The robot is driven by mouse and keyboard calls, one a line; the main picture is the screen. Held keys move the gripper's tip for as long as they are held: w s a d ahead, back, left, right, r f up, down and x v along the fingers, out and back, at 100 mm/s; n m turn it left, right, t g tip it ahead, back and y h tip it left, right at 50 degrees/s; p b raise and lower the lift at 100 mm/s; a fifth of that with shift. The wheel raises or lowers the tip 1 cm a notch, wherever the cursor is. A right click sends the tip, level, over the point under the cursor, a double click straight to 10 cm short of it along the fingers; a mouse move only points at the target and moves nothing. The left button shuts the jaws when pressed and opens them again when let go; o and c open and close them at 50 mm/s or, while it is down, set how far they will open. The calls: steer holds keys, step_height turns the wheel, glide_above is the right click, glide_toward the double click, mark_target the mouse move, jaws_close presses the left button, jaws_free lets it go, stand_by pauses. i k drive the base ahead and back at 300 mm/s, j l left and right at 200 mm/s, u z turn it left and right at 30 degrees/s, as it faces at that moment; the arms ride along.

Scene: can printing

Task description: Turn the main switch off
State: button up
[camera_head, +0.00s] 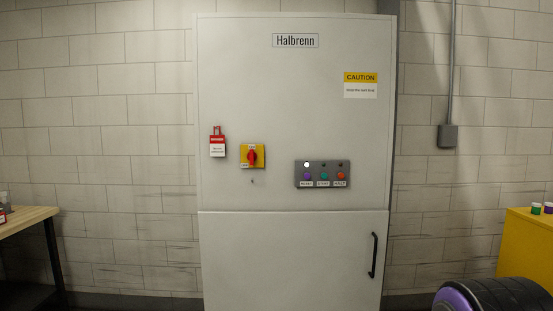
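The main switch (252,157) is a red rotary handle on a square yellow plate, on the upper front of a tall pale cabinet (295,105). The handle stands about upright. A small white label sits above it and another at the plate's lower left; their print is too small to read surely. A red lockout padlock with a red and white tag (217,145) hangs left of the switch, apart from it. My gripper is not in view, and nothing touches the switch.
Right of the switch is a grey button panel (323,174) with purple, green and orange buttons and one lit white lamp. A black door handle (374,255) sticks out lower right. A wooden table (27,217) stands left, a yellow cabinet (528,245) right.

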mark_target(251, 157)
steer(key=i+j, duration=0.15)
steer(key=j, duration=0.15)
steer(key=i+j+z, duration=0.15)
steer(key=j, duration=0.15)
steer(key=i+j, duration=0.1)
steer(key=j, duration=0.2)
steer(key=i+j+z, duration=0.1)
steer(key=j, duration=0.2)
